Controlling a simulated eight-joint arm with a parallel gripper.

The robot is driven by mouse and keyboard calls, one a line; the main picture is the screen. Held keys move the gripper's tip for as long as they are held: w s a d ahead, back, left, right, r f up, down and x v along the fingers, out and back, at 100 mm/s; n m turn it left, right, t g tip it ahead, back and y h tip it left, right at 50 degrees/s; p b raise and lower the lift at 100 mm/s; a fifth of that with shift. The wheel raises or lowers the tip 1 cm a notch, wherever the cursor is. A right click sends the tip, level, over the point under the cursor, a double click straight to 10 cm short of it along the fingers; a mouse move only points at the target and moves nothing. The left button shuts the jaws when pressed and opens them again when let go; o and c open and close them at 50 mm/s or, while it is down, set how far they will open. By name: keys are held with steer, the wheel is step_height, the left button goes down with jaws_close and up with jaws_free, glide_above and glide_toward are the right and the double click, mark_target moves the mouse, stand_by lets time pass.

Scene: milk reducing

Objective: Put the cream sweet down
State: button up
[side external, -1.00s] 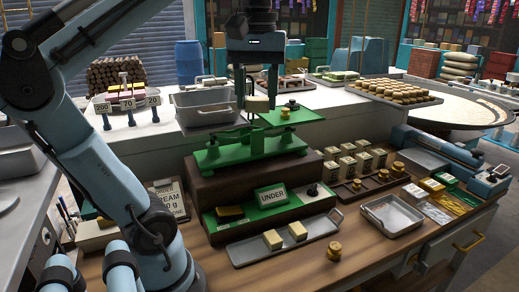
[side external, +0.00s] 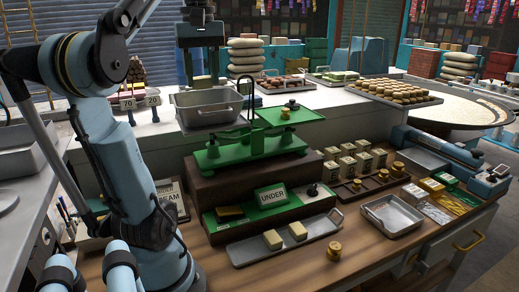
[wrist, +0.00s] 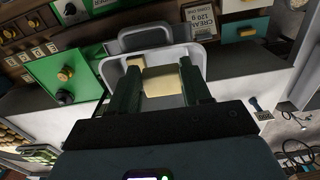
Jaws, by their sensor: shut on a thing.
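My gripper (side external: 201,80) is shut on a cream sweet and holds it above the deep metal pan (side external: 208,117) at the back left of the counter. In the wrist view the pale cream sweet (wrist: 163,81) sits between the two dark green fingers of my gripper (wrist: 157,85), with the pan's pale rim (wrist: 196,52) around and below it. A second, smaller pale piece (wrist: 135,61) shows by the left finger; whether it lies in the pan I cannot tell.
A long tray (side external: 285,243) holds two pale blocks. An empty square tray (side external: 392,214) lies at right. Small 70 and 20 signs stand left of the pan.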

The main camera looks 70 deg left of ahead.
mark_target(195, 78)
steer(key=shift+s+a+f, duration=0.3)
steer(key=shift+a+f, duration=0.1)
steer(key=shift+a, duration=0.2)
steer(key=shift+s+a+f, duration=0.3)
steer(key=shift+a+f, duration=0.1)
steer(key=shift+a, duration=0.2)
steer(key=shift+f, duration=2)
steer(key=shift+f, duration=0.3)
steer(key=shift+f, duration=0.3)
